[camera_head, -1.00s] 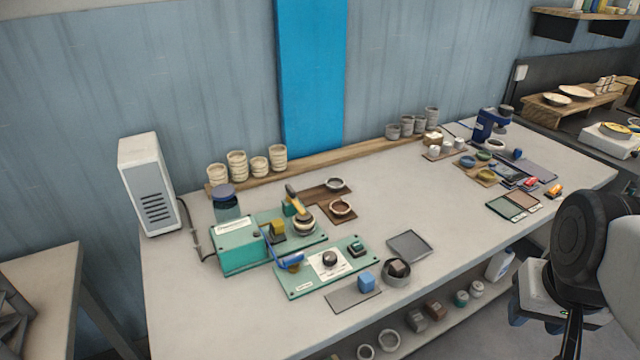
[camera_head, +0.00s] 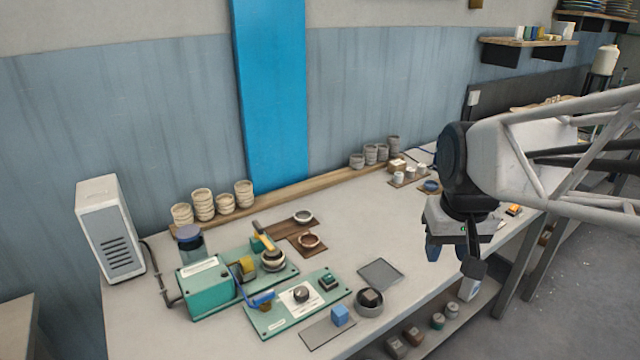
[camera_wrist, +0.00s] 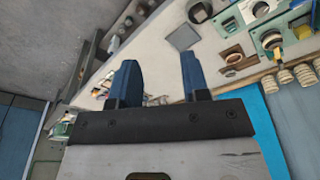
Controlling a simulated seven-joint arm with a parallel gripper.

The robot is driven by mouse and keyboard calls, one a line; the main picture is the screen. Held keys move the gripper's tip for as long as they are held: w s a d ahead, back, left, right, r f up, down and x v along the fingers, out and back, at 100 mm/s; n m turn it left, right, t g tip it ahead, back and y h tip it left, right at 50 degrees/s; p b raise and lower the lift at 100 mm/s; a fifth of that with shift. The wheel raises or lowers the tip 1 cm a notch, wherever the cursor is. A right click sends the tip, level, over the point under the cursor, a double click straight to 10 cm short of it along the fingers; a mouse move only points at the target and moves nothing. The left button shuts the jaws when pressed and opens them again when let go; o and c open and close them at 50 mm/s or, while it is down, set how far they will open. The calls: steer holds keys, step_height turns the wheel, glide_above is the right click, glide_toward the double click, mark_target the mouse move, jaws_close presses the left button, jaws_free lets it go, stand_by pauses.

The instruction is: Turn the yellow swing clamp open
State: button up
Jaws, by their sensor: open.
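The yellow swing clamp (camera_head: 264,237) is a yellow bar on the green dryer plate (camera_head: 284,275) at the left of the bench. In the wrist view a small yellow piece (camera_wrist: 277,56) shows at the upper right. My gripper (camera_head: 449,252) is open and empty, with two blue fingers. It hangs over the front right edge of the bench, well to the right of the clamp. In the wrist view the gripper (camera_wrist: 160,85) has a wide gap between its fingers.
Stacked cups (camera_head: 202,203) stand behind.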

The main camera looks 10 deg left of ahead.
steer(key=w+a+n, duration=0.2)
steer(key=w+a, duration=0.6)
steer(key=w, duration=0.1)
steer(key=n+g, duration=0.2)
steer(key=n, duration=0.3)
glide_above(257, 224)
steer(key=f, duration=1)
steer(key=shift+w+d+f, duration=0.1)
steer(key=shift+d+f, duration=0.25)
steer(key=shift+a+f, duration=0.15)
steer(key=shift+a, duration=0.2)
steer(key=shift+f, duration=0.15)
steer(key=shift+f, duration=3.75)
jaws_close()
